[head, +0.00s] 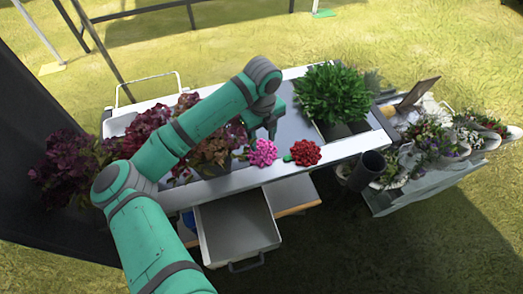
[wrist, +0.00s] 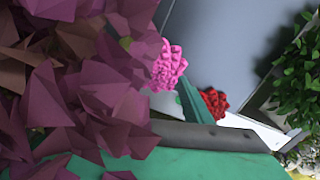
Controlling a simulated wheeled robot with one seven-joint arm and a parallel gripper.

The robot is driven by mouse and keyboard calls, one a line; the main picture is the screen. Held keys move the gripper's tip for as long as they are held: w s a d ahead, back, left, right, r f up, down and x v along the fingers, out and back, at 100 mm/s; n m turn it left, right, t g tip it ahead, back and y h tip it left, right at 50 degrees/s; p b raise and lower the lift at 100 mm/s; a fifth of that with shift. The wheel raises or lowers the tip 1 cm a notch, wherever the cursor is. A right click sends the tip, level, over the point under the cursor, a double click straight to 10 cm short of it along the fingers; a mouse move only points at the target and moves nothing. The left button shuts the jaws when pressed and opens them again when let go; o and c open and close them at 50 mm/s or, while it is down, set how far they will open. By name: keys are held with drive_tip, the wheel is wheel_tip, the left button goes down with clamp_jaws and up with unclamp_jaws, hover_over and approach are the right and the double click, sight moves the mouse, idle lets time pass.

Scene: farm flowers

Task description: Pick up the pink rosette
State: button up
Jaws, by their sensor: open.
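The pink rosette (head: 262,153) lies near the front edge of the cart's grey top in the head view. It also shows in the wrist view (wrist: 168,66), left of the red rosette (wrist: 214,102). My gripper (head: 263,127) is open and empty, just above and behind the pink rosette in the head view, apart from it. In the wrist view, dark purple foliage covers the left side and hides part of the scene there. A teal part, likely of my gripper, stands between the two rosettes.
The red rosette (head: 305,152) lies close to the right of the pink one. Purple foliage (head: 150,130) crowds the left, and a green bushy plant (head: 332,93) stands right. An open drawer (head: 237,226) juts out in front. Some grey top behind the rosettes is clear.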

sight(262, 148)
wheel_tip(262, 148, down, 3)
drive_tip(key=shift+f, duration=0.1)
drive_tip(key=shift+a+f, duration=0.15)
drive_tip(key=c, duration=0.3)
drive_tip(key=shift+s, duration=0.1)
drive_tip(key=c, duration=0.8)
